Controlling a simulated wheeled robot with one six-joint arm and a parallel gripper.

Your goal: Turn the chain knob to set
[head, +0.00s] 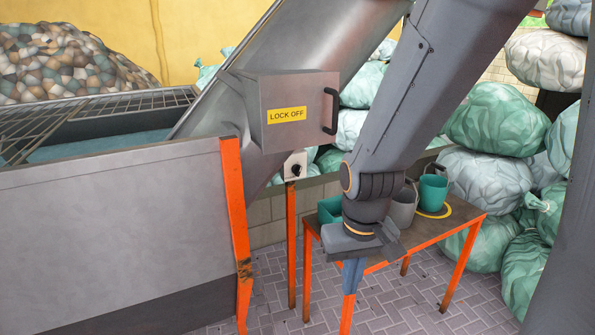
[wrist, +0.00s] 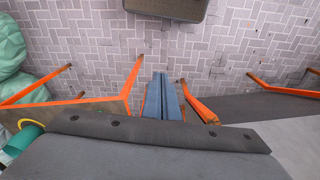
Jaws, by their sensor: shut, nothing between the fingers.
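The likely chain knob (head: 296,170) is a small black knob on a pale plate, on top of an orange post (head: 291,240). It sits below the grey box with a yellow "LOCK OFF" label (head: 286,115). Its setting is too small to read. My gripper (head: 352,278) is shut and empty, pointing down in front of the orange-legged table, to the right of and below the knob. In the wrist view my gripper (wrist: 164,98) shows its two blue fingers together above the paved floor. The knob does not show in the wrist view.
The orange-legged table (head: 450,228) holds a teal bucket (head: 433,193), a grey bucket (head: 402,210) and a teal bin (head: 329,209). A large grey hopper (head: 110,225) fills the left. Bagged bales (head: 485,180) stand at right. Paved floor (head: 400,300) shows in front.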

